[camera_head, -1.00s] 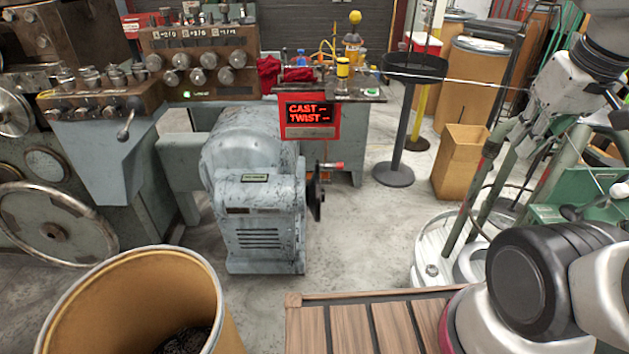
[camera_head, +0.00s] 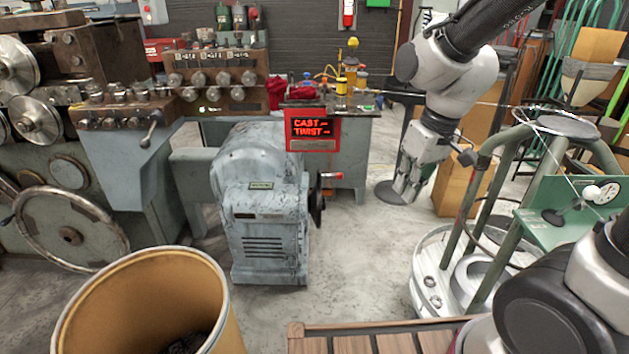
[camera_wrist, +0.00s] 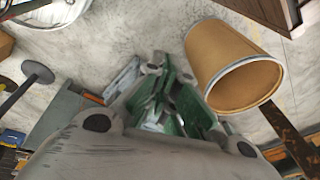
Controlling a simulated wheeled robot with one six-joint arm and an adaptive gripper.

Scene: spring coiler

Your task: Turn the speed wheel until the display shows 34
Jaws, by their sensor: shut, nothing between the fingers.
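My gripper's fingers (camera_wrist: 168,110) also fill the middle of the wrist view. The wheel cannot be made out in the wrist view.
An open brown drum (camera_head: 145,305) stands at front left, and a wooden slatted pallet (camera_head: 375,342) at front centre. A green-framed wire stand (camera_head: 510,190) is on the right. The floor (camera_head: 365,255) between wheel and stand is clear.

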